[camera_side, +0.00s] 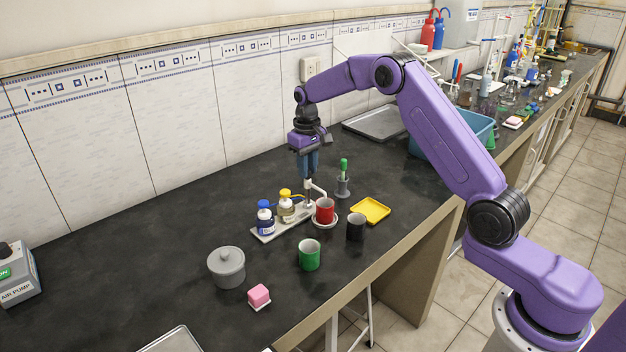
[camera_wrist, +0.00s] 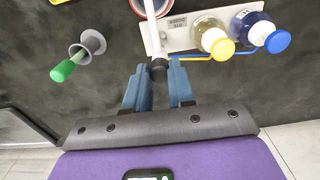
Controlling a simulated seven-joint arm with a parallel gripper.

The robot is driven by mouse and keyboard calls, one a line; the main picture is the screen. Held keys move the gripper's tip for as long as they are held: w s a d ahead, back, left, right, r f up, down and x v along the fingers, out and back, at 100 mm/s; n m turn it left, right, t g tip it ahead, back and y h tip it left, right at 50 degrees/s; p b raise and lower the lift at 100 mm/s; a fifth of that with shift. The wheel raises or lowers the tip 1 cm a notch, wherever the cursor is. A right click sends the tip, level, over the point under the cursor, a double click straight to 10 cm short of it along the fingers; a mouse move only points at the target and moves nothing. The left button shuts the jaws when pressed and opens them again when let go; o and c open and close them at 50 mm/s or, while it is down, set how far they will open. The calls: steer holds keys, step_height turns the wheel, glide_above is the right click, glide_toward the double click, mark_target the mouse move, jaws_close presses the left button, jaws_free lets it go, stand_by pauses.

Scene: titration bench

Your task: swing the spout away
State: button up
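The white spout (camera_side: 316,190) reaches from a thin upright post over the red mug (camera_side: 325,210). In the wrist view the white spout (camera_wrist: 153,25) runs up toward the mug, partly seen at the top edge. A dark knob (camera_wrist: 158,69) sits at its near end. My gripper (camera_side: 308,178) points down at the top of the post. In the wrist view my gripper's blue fingertips (camera_wrist: 160,72) lie on either side of the knob, very close to it. I cannot tell if they touch it.
The grey stand base (camera_side: 268,233) carries a blue-capped bottle (camera_side: 265,218) and a yellow-capped bottle (camera_side: 286,205). A grey holder with a green-handled tool (camera_side: 343,180), a yellow tray (camera_side: 371,210), a black mug (camera_side: 355,227) and a green mug (camera_side: 309,254) stand nearby.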

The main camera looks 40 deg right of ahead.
steer(key=shift+c, duration=0.8)
steer(key=n, duration=0.8)
steer(key=shift+n, duration=0.4)
steer(key=n, duration=0.3)
